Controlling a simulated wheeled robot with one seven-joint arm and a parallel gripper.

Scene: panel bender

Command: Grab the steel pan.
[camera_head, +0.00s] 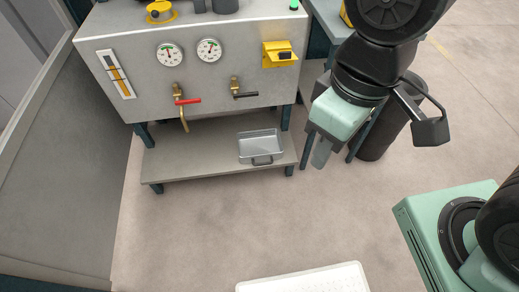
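The steel pan (260,144) is a shallow rectangular tray with a dark handle (263,161) on its front side. It sits on the low grey shelf (195,164) under the grey machine panel, toward the shelf's right end. My gripper (321,153) points downward to the right of the pan and looks apart from it. Its fingers are seen from an angle where I cannot tell whether they are open or shut. I see nothing held in it.
The grey machine (140,60) overhangs the shelf, with gauges, a red-handled valve (187,101) and a black-handled valve (244,95). Blue legs stand at the shelf's corners. A dark bin (378,140) stands behind my arm. A white perforated panel (305,281) is at the bottom. Floor before the shelf is clear.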

